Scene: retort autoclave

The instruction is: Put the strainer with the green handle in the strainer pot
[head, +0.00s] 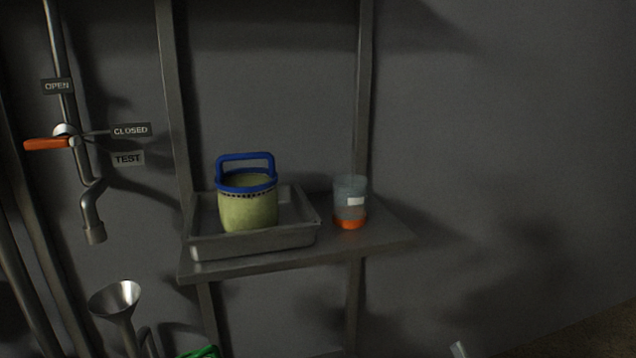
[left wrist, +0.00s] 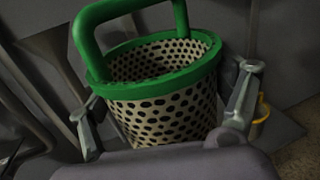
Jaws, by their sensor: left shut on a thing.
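The strainer with the green handle (left wrist: 165,85) fills the middle of the left wrist view, with a green rim and a pale perforated body. My left gripper (left wrist: 165,120) is shut on it, one finger at each side of the body. In the head view only a bit of green (head: 200,352) shows at the bottom edge, and my left gripper is out of sight there. I cannot tell whether this is the strainer pot.
The grey tray (head: 255,248) sits on a wall shelf (head: 385,237), beside a clear container with orange bottom (head: 350,205). A funnel (head: 117,300) and an orange-handled valve (head: 47,144) are at left. A small yellow-edged thing (left wrist: 262,112) is behind my left gripper's finger. A pale tip (head: 458,349) is unclear.

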